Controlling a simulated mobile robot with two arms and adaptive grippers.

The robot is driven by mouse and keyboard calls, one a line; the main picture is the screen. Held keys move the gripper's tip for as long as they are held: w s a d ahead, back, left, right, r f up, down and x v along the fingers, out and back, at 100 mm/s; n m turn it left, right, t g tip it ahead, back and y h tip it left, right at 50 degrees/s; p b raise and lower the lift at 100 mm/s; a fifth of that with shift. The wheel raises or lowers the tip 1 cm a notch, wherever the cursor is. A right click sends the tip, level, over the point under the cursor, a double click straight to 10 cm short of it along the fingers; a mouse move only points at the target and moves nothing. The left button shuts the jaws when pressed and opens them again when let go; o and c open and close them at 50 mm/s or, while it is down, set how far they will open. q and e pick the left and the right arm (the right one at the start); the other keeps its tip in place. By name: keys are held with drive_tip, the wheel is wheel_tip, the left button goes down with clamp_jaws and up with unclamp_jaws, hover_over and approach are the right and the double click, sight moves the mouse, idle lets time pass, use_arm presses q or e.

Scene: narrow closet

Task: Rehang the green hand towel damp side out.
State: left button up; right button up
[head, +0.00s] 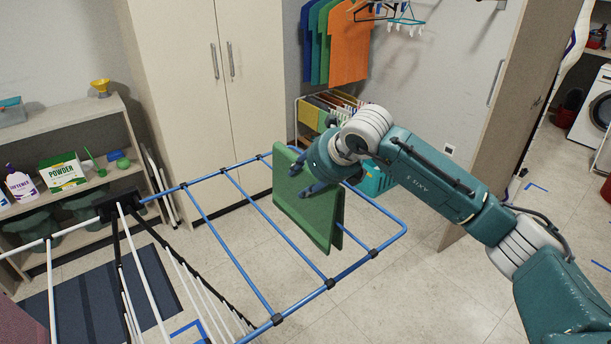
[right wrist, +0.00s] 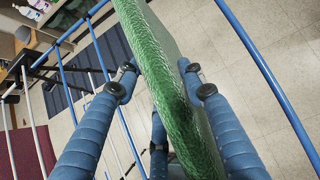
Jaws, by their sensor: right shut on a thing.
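The green hand towel (head: 305,215) hangs folded over a blue rail of the drying rack (head: 228,235), its two layers hanging down with a gap at the lower right. My right gripper (head: 303,181) is at the towel's upper part. In the right wrist view its blue fingers (right wrist: 158,80) lie on either side of the towel's thick, textured green edge (right wrist: 165,105), shut on it. Which face is damp cannot be told. My left gripper is not in view.
A tall pale cabinet (head: 185,90) stands behind the rack. A shelf (head: 75,122) with detergent is at the left. Shirts (head: 350,45) hang at the back, near a teal basket (head: 378,182).

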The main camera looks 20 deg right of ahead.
sight(306, 206)
drive_tip(key=shift+f+b, duration=1.9)
drive_tip(key=shift+f, duration=2.4)
drive_tip(key=o, duration=1.5)
drive_tip(key=shift+c, duration=0.2)
drive_tip(key=shift+f, duration=0.1)
